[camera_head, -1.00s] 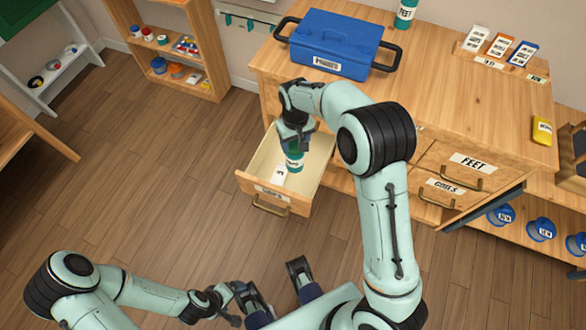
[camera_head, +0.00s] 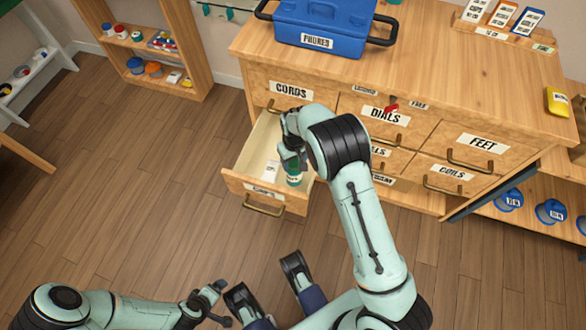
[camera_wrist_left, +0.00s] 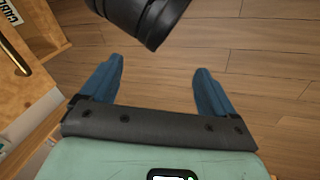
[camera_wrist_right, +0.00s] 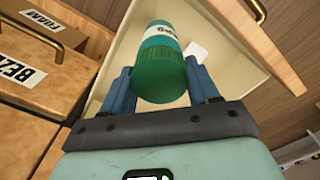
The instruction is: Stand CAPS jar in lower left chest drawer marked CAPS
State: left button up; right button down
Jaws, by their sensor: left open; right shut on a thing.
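The jar (camera_head: 294,179) is green with a white label; its label is too small to read. My right gripper (camera_head: 291,158) is shut on it and holds it inside the open lower left drawer (camera_head: 236,182), near the drawer's right side. The right wrist view shows the jar (camera_wrist_right: 160,75) between the two blue fingers, with the pale drawer interior around it. I cannot tell whether its base touches the drawer floor. The label on the drawer front (camera_head: 263,190) is hard to read. My left gripper (camera_wrist_left: 158,66) is open and empty, over the wood floor.
A white card (camera_head: 271,170) lies in the drawer beside the jar. The CORDS drawer (camera_head: 291,90) above is shut, as are DIALS (camera_head: 385,115) and FEET (camera_head: 477,142). The floor left of the drawer is clear.

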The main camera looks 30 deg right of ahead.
notch_tip(320, 180, down, 6)
jog(key=shift+r+b, duration=0.1)
jog(key=shift+b, duration=0.6)
pick_arm(q)
jog(key=shift+w+a+f+t, duration=0.15)
jog(key=shift+w+a+f, duration=0.25)
jog(key=shift+w, duration=0.2)
jog(key=shift+w+a+f+t, duration=0.15)
jog(key=shift+w+a+f, duration=0.1)
jog(key=shift+w+f, duration=0.25)
jog(key=shift+r, duration=0.1)
pick_arm(e)
jog(key=shift+c, duration=1.4)
grip_release()
pick_arm(q)
jog(key=shift+s+f, duration=0.2)
jog(key=shift+s, duration=0.05)
